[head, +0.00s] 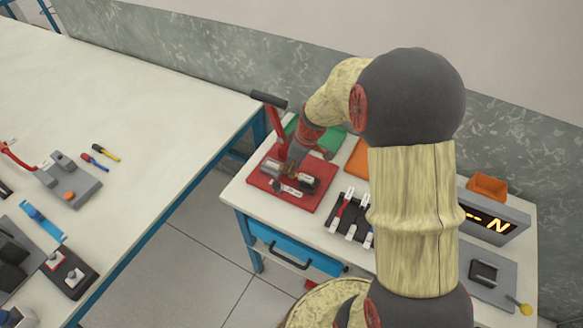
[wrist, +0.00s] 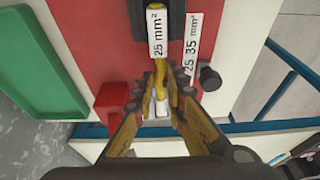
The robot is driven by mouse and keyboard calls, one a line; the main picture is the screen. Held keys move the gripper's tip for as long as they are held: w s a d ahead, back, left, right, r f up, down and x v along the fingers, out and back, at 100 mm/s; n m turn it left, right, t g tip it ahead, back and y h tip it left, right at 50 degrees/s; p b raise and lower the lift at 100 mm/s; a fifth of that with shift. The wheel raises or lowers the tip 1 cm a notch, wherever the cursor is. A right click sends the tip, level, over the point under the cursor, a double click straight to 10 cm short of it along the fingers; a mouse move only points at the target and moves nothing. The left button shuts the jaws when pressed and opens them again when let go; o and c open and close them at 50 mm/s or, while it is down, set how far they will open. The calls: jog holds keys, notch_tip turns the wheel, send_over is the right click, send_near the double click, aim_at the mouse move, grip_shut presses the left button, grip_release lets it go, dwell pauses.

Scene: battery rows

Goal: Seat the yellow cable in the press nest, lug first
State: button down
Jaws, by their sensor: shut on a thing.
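The yellow cable (wrist: 160,68) is between the fingertips of my gripper (wrist: 159,88), which is shut on it. A white tag (wrist: 156,32) marked 25 mm² hangs on the cable. Beyond the tag the cable runs to a dark block (wrist: 177,18) on the red base plate (wrist: 100,40). A pale piece (wrist: 161,106) shows between my fingers; I cannot tell whether it is the lug. In the head view my gripper (head: 290,168) is low over the red base plate (head: 312,200), which carries the press. How deep the cable sits in the nest is hidden.
A red lever with a black grip (head: 270,100) rises beside the plate. A dark rack (head: 346,218) with tagged cables stands to the right. A green tray (wrist: 35,65) and a red block (wrist: 110,98) are left of my fingers; a black knob (wrist: 210,78) is right.

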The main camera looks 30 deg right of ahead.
jog(key=c, duration=1.7)
grip_release()
jog(key=shift+c, duration=0.2)
jog(key=shift+r, duration=0.1)
jog(key=v, duration=1.2)
